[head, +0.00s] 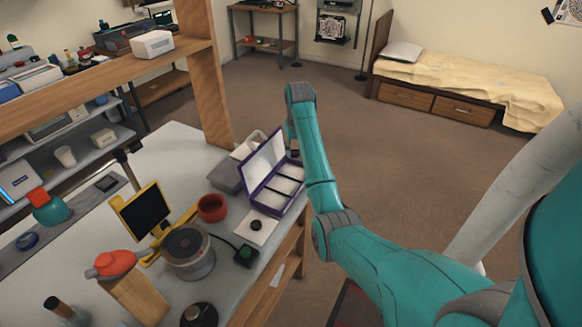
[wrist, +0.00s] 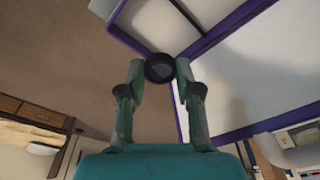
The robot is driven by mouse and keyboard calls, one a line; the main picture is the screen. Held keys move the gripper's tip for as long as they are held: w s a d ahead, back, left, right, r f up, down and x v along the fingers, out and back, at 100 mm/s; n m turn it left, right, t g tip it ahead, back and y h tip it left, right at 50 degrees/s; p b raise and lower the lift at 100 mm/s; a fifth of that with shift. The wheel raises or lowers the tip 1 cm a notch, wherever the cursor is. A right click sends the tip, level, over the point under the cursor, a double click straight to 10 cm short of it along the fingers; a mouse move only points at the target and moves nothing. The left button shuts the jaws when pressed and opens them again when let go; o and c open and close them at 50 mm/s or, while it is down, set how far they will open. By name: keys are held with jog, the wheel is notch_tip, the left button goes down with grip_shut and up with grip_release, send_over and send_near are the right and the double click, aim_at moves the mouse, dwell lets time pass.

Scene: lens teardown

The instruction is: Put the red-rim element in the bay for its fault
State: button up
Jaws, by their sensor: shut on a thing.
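My gripper (wrist: 160,72) is shut on a small round element (wrist: 160,67) in the wrist view. Its rim looks dark there, and I cannot make out any red. A purple-edged case (wrist: 184,128) with white insides lies beyond the fingertips. In the head view the case stands open at the table's right edge. Its raised lid (head: 264,158) is on the left and its white bays (head: 286,185) lie in a row on the right. My gripper is near the far end of the case, mostly hidden behind my arm. No bay labels are readable.
A white card with a black round piece (head: 256,225) lies in front of the case. A red cup (head: 212,208), a grey box (head: 227,178), a round grey device (head: 187,252) and a yellow-framed screen (head: 144,211) stand to the left. Open floor (head: 400,150) lies right of the table.

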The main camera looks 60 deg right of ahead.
aim_at(294, 172)
notch_tip(294, 172, down, 8)
jog(key=shift+r, duration=0.1)
dwell(0.4)
jog(key=o, duration=0.9)
